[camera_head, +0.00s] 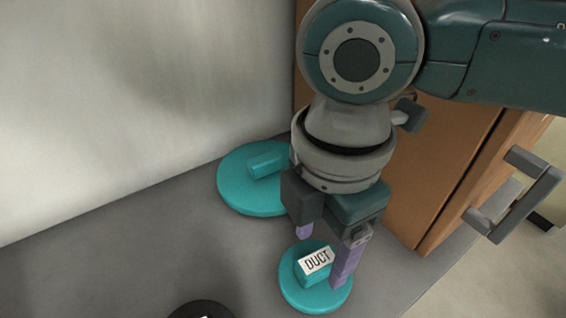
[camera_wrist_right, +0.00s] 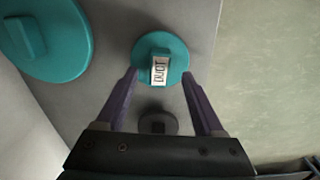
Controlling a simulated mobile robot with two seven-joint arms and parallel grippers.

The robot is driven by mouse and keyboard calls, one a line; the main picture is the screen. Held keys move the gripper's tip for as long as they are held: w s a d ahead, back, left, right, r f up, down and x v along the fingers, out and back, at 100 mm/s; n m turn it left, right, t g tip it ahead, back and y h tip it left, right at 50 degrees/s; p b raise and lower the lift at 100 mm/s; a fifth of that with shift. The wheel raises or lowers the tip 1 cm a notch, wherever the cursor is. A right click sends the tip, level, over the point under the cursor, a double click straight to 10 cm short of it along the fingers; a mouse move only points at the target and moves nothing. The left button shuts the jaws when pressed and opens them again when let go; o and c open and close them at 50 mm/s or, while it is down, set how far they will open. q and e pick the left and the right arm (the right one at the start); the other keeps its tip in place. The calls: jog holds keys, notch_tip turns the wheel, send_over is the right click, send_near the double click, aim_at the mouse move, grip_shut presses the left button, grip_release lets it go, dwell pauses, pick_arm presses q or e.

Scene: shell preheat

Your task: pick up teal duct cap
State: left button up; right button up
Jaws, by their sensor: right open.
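The teal duct cap (camera_head: 302,296) is a small round disc with a raised grip block and a white "DUCT" label, lying flat on the grey counter. It also shows in the right wrist view (camera_wrist_right: 177,55), ahead of and between the finger lines. My right gripper (camera_head: 325,258) is open above the cap, pointing down, with its purple fingers on either side of the labelled block in the head view. The right wrist view shows the gripper (camera_wrist_right: 162,78) empty. I cannot tell the exact height of the fingertips over the disc. My left gripper is not in view.
A larger teal disc with a bar handle (camera_head: 238,188) lies behind the cap, beside the wall; it also shows in the wrist view (camera_wrist_right: 60,55). A dark round object (camera_head: 202,309) sits at the front. A brown cabinet (camera_head: 418,195) with a grey handle (camera_head: 520,200) stands right.

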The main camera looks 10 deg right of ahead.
aim_at(315, 273)
notch_tip(315, 273, down, 3)
jog(key=shift+r, duration=0.1)
grip_shut()
dwell(0.6)
